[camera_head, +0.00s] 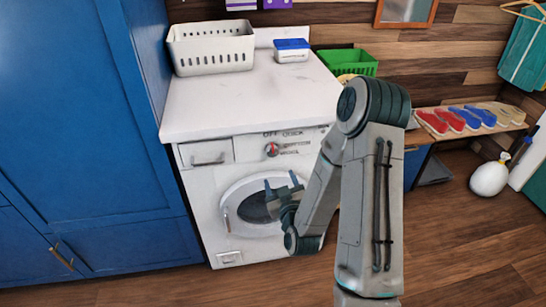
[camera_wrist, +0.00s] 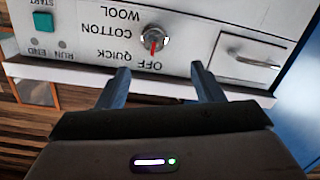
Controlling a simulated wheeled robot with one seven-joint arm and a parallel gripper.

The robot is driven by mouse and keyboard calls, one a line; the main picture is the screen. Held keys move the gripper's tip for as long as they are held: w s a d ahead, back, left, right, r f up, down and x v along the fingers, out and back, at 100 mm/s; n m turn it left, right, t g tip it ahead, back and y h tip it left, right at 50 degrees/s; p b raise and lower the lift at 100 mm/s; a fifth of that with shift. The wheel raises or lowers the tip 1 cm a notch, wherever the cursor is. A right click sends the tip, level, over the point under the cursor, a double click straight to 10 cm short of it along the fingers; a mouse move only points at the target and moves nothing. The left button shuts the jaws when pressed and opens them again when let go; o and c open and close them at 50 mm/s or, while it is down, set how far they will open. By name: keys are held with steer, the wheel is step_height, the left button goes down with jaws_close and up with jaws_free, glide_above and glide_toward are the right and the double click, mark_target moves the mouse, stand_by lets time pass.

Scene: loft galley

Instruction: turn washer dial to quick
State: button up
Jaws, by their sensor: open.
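The washer (camera_head: 205,208) has a white front panel with a small round dial (camera_head: 272,150). In the wrist view the panel appears upside down, and the silver dial (camera_wrist: 153,40) carries a red pointer. The pointer appears turned toward the OFF label. QUICK is printed beside OFF, with COTTON and WOOL further round. My gripper (camera_head: 281,182) is open and empty in front of the round door, below the dial. In the wrist view its two fingers (camera_wrist: 160,70) stand apart near the panel's edge, with the dial beyond them and between their lines.
A detergent drawer (camera_wrist: 250,60) with a handle lies beside the dial. A teal start button (camera_wrist: 43,21) is on the other side. A white basket (camera_head: 212,48) and a blue-lidded box (camera_head: 291,50) stand on top. A blue cabinet (camera_head: 75,110) stands close at left.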

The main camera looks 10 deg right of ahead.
mark_target(273, 153)
steer(key=shift+t+h, duration=0.3)
steer(key=shift+t, duration=0.1)
steer(key=w, duration=0.6)
steer(key=w+p, duration=0.1)
steer(key=w, duration=0.6)
steer(key=shift+w+d+f, duration=0.1)
steer(key=shift+w+d, duration=0.05)
steer(key=shift+d, duration=0.05)
steer(key=c, duration=1)
